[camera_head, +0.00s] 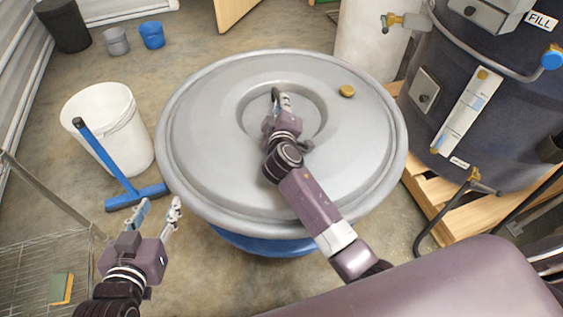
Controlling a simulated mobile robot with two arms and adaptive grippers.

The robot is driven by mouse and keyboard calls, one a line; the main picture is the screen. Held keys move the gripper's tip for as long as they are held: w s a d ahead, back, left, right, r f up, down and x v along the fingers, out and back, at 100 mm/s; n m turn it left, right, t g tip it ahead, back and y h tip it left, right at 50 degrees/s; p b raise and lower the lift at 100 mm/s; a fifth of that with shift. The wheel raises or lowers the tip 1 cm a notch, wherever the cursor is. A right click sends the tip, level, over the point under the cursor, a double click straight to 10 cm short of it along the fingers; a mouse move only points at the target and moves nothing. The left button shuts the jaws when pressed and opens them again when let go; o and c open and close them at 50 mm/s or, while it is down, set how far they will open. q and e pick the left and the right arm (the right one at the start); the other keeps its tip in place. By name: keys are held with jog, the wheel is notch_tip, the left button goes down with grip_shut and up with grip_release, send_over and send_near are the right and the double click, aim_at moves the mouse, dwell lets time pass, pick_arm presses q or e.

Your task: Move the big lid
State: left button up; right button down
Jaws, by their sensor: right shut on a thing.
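The big lid (205,150) is a round grey disc with a raised rim and a recessed centre. It sits over a blue drum or tub (262,243), of which only a strip shows below the lid's near edge. A small brass-coloured cap (347,91) is on the lid's upper right. My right gripper (279,97) is at the recessed centre, shut on the dark handle (275,95) there; the fingers and wrist hide most of the handle. My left gripper (160,208) is open and empty, in front of the lid's lower left edge.
A white bucket (128,135) and a blue squeegee (120,178) are left of the lid. A dark tank (480,130) on a wooden pallet (433,195) stands close on the right. A wire rack (35,255) is at lower left. Small buckets (152,36) stand far left.

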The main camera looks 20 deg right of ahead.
jog(key=shift+w+r, duration=0.1)
jog(key=shift+r, duration=0.3)
